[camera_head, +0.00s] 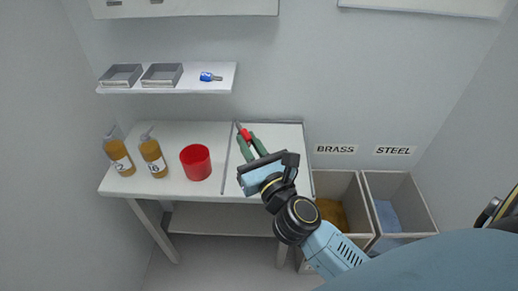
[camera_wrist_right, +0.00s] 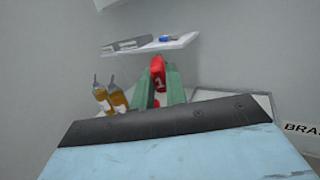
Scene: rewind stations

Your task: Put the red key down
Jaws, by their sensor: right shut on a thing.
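The red key (camera_head: 245,134) is held between the green fingers of my right gripper (camera_head: 250,142), above the framed right part of the table. Whether the key touches the surface below cannot be told. My left gripper is not in view.
A red cup (camera_head: 196,163) and two amber bottles (camera_head: 119,158) (camera_head: 153,157) stand on the table (camera_head: 180,132). A shelf (camera_head: 200,90) above holds two grey trays and a blue key (camera_head: 209,77). Bins (camera_head: 347,182) (camera_head: 405,183) under BRASS and STEEL labels stand right.

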